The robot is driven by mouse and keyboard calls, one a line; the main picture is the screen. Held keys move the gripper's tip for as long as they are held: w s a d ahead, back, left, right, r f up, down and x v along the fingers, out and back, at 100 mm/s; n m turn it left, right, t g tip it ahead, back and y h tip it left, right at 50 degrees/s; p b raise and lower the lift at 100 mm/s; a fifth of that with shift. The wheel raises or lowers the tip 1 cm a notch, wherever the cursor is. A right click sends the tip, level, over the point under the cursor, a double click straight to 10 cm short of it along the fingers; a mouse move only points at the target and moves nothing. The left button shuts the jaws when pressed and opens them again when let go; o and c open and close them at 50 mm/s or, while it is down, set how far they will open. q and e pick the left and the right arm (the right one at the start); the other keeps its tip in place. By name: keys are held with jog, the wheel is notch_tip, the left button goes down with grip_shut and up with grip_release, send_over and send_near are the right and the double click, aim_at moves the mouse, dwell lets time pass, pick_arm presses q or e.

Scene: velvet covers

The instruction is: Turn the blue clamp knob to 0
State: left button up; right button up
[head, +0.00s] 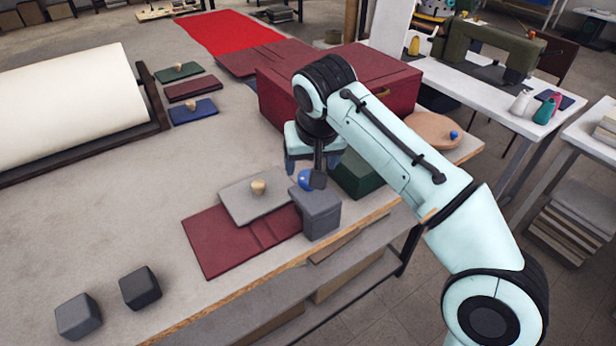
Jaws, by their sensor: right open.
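The blue clamp knob (305,180) shows at the back of a grey block (316,213) near the table's front edge. A small pale mark is on it, and a dark part beside it hides some of it. I cannot read any scale or number. My right gripper (312,166) points down just above and behind the knob, its two fingers apart. I cannot tell whether a finger touches the knob. My left gripper is not in view.
A grey board with a wooden knob (240,204) lies on a maroon cover (215,245), left of the block.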

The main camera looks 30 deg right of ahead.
aim_at(302, 178)
jog(key=b+x, duration=0.1)
jog(key=x, duration=0.4)
jog(key=shift+w+f, duration=0.1)
jog(key=shift+f, duration=0.2)
jog(key=c, duration=1)
